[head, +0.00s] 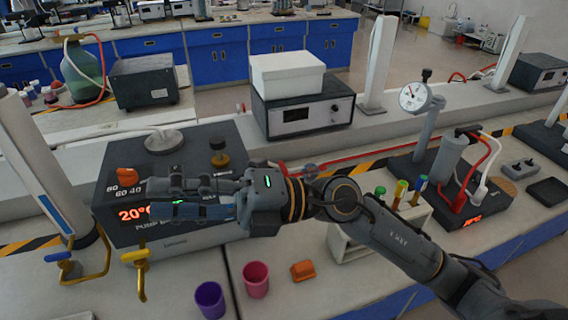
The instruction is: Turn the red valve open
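I see no clearly red valve handle. An orange-red knob (127,175) sits on the sloped top of a dark pump box (185,160), near its left edge. Two yellow pipe fittings stand at the left on the bench, one with a blue lever (58,256) and one with a yellow lever (135,254). My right gripper (160,198) reaches in from the right across the front of the pump box, its fingers pointing left. Its fingers are apart, with the box's display partly showing between them. It hides part of the box front. My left gripper is not in view.
A purple cup (210,299), a pink cup (256,279) and an orange block (303,270) stand on the near bench. A white rack with colored-cap vials (400,190) is under my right forearm. A white pillar (40,170) rises at the left.

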